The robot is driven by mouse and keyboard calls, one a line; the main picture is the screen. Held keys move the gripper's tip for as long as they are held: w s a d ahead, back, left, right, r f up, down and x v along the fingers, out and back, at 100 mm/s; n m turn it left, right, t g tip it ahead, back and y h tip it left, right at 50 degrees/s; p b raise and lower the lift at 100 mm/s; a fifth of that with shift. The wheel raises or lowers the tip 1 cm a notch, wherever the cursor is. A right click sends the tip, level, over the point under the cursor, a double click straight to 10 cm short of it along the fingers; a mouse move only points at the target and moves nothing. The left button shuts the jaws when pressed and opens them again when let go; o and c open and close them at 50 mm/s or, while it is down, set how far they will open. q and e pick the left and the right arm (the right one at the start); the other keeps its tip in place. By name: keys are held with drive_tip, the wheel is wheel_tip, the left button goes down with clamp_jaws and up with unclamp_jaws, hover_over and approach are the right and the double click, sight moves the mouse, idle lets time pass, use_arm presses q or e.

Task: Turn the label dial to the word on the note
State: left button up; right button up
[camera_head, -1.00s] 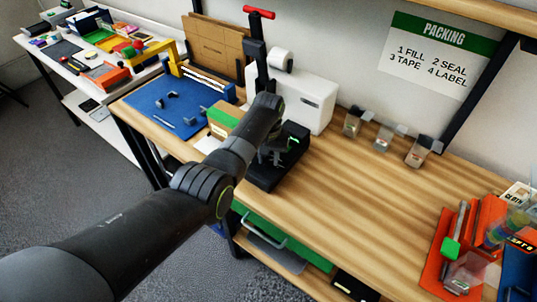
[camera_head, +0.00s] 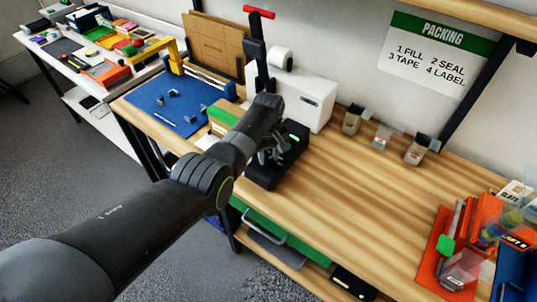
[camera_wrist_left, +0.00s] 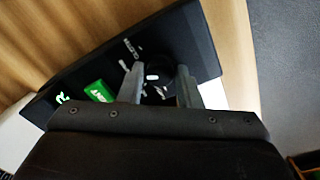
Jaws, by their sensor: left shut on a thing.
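The black label device (camera_head: 262,176) stands on the wooden bench and has a small lit green display (camera_head: 294,138). My left gripper (camera_head: 271,156) is over the device, partly hidden by my own arm. In the left wrist view, the device (camera_wrist_left: 195,45) lies slanted under the gripper. My left gripper's two fingers (camera_wrist_left: 160,82) are either side of the round black dial (camera_wrist_left: 158,68), shut on it. A white mark shows on the dial. Words are printed around it, blurred; a green label (camera_wrist_left: 98,91) lies beside it. I cannot pick out the note with certainty. My right gripper is out of view.
A white box-shaped machine (camera_head: 310,98) stands behind the device. A blue mat (camera_head: 160,112) with small parts lies to the left. Several small bins (camera_head: 383,137) line the back. Red trays (camera_head: 440,262) crowd the right end. The bench middle is clear.

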sight(268, 158)
use_arm(q)
drive_tip(key=shift+w+r, duration=0.1)
drive_tip(key=o, duration=1)
drive_tip(key=shift+c, duration=0.2)
drive_tip(key=shift+r, duration=0.5)
wheel_tip(268, 158, up, 16)
drive_tip(key=b, duration=0.1)
drive_tip(key=shift+r, duration=0.15)
